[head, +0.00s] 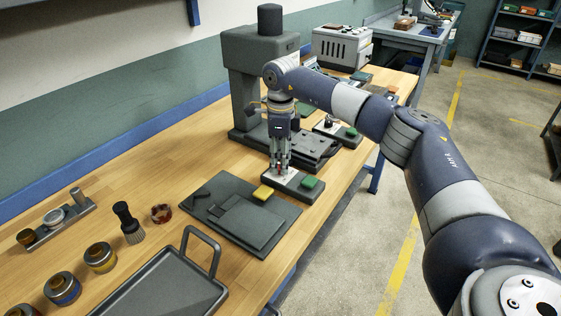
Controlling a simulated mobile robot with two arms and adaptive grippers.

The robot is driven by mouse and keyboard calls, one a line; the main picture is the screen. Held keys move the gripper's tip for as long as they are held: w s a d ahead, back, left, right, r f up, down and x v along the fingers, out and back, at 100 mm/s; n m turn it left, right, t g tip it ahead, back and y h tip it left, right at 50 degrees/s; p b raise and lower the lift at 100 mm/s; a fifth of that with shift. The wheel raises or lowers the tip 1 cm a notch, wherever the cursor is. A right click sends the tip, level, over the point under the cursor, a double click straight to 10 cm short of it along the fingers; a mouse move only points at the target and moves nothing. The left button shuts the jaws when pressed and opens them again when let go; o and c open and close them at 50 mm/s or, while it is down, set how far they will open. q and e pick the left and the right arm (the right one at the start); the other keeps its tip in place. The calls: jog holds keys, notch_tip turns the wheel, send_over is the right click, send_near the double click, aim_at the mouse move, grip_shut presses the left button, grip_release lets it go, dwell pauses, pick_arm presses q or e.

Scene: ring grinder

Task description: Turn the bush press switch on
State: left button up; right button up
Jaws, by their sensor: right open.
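The bush press (240,82) is a tall dark grey machine on the wooden workbench, with a round cap on top. A small red part shows between the pads, just under the fingers. My right gripper (281,172) points down over this box with its fingers open and nothing seen between them. Whether the fingertips touch the box or the switch is too small to tell. My left gripper is out of view.
A second box with a green pad (351,132) stands behind, partly hidden by my arm. A dark flat plate (240,214) lies in front, near a handled tray (165,290). Jars (100,257) and a brush (128,222) stand at left. A light grey instrument (342,45) stands farther back.

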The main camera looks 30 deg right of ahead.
jog(key=shift+f, duration=0.9)
jog(key=shift+c, duration=0.4)
grip_shut()
